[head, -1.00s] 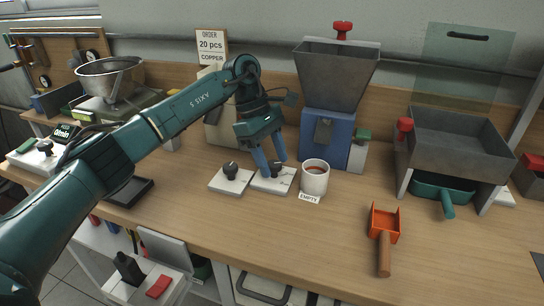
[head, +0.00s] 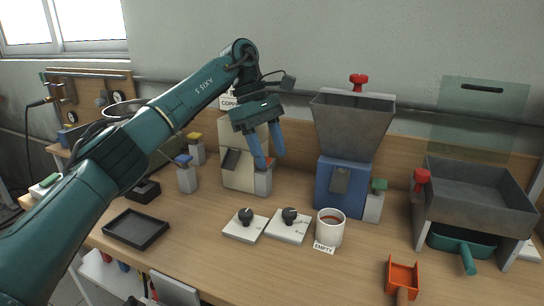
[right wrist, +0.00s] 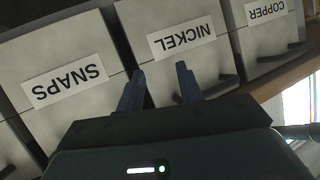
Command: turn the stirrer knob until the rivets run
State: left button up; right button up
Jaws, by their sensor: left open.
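Two black knobs sit on white plates on the bench in the head view, a left knob (head: 245,216) and a right knob (head: 289,215). I cannot read which one is the stirrer's. My left gripper (head: 264,167) is open, fingers pointing down, behind and above the knobs. Its fingertips are at a small grey post (head: 263,183) with an orange top, in front of a cream machine (head: 238,160); I cannot tell whether they touch. My right gripper (right wrist: 160,68) is open and empty in the right wrist view, before labelled grey bins. No rivets are distinguishable.
A white mug (head: 330,230) with reddish-brown contents and an EMPTY label stands right of the knobs. Behind it is a blue machine (head: 342,185) with a grey hopper. An orange scoop (head: 403,278) lies front right; a black tray (head: 136,229) lies left. Bins read SNAPS, NICKEL (right wrist: 181,39) and COPPER.

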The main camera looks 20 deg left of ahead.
aim_at(358, 80)
jog(key=k, duration=1)
